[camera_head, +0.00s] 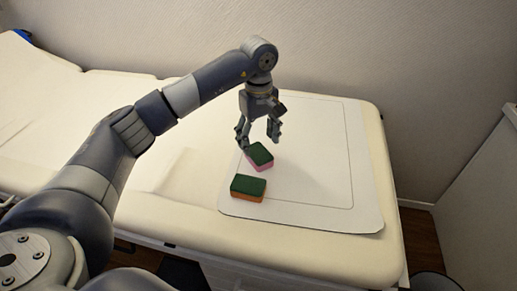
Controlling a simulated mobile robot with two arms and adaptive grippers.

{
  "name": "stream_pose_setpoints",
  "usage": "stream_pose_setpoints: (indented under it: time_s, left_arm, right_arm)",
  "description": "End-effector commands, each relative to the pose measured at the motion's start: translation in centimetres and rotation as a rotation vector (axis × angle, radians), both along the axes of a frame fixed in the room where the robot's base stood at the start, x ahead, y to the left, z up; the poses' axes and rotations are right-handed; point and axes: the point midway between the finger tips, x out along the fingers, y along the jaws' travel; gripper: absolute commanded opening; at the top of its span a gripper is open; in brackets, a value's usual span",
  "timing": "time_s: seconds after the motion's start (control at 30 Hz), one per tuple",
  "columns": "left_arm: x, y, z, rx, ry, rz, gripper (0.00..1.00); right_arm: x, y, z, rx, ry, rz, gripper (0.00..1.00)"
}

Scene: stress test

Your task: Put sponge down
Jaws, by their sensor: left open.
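My left gripper (258,137) points down over the right part of the padded bench, its fingers apart. A sponge with a green top and pink lower layer (259,157) is just below the fingertips, on or very close to the white mat (310,198). The gripper is not closed on it; whether a fingertip touches it I cannot tell. A second sponge, green on top and orange below (248,188), lies on the mat's front left part, nearer to me. My right gripper is not in view.
The cream padded bench (190,190) runs from the left to the wall behind. The mat's right side is clear. A white cabinet (485,205) stands at the right, past a floor gap. A blue item (23,34) is at the far left.

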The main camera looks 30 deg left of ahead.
Motion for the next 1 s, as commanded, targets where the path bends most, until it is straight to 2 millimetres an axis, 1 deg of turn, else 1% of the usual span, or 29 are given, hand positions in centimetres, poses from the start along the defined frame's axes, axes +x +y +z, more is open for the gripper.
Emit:
stream_pose_setpoints:
  time_s: [0.03,0.1,0.2,0.33,0.43,0.6,1.0]
  left_arm:
    - [0.1,0.0,1.4,0.001,-0.004,0.0,0.65]
    - [0.1,0.0,2.9,0.0,-0.004,0.0,0.65]
    - [0.1,0.0,4.6,0.001,-0.003,0.001,0.65]
    - [0.0,0.0,6.0,0.001,-0.001,0.001,0.65]
    - [0.0,0.0,6.5,0.001,0.001,0.001,0.65]
    - [0.0,0.0,6.7,0.001,0.001,0.001,0.65]
    - [0.0,-0.2,6.6,-0.011,0.003,0.004,0.65]
  right_arm:
    - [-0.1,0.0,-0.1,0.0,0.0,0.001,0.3]
    - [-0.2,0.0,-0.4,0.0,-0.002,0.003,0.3]
    - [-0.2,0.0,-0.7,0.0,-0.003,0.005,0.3]
    - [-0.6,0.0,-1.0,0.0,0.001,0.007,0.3]
    - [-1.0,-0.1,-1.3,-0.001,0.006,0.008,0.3]
    - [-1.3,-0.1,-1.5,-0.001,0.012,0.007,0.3]
    - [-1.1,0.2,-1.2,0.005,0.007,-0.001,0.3]
